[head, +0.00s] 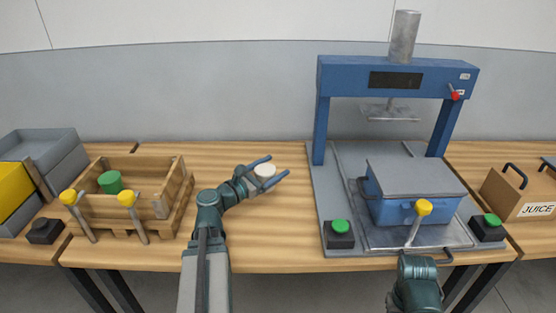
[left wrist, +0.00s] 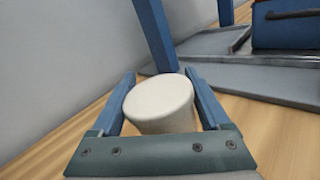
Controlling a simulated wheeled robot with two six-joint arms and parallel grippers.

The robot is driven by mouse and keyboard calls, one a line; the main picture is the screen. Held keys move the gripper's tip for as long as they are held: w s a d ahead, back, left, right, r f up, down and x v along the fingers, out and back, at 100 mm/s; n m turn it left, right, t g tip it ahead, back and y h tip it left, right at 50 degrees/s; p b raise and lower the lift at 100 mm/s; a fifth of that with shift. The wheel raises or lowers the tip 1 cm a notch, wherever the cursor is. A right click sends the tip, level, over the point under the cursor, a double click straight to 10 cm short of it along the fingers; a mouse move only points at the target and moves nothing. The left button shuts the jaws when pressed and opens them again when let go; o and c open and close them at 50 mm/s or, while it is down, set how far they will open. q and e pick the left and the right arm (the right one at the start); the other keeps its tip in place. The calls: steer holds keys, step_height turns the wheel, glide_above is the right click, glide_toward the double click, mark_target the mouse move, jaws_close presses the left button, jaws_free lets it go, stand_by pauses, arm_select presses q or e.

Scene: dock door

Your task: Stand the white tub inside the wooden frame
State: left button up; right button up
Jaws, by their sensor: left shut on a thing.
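The white tub (head: 264,171) is between the two blue fingers of my left gripper (head: 267,173), over the middle of the wooden table. In the left wrist view the tub (left wrist: 160,103) sits upright or nearly so between the fingers of the left gripper (left wrist: 165,95), which is shut on it. I cannot tell whether its base touches the table. The wooden frame (head: 170,222) stands on the table to the left of the gripper, with a green cylinder (head: 110,182) inside it. My right arm shows at the bottom right, but its gripper is not clearly seen.
A blue press (head: 322,130) holds a blue box (head: 400,205) at right, with green buttons (head: 340,227) in front. Yellow-knobbed levers (head: 127,198) stand at the wooden frame's front. A grey bin (head: 62,160) is far left, a juice box (head: 520,205) far right.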

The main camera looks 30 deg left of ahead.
arm_select(q)
steer(key=shift+s+d, duration=0.15)
steer(key=shift+s, duration=0.4)
steer(key=shift+r, duration=0.1)
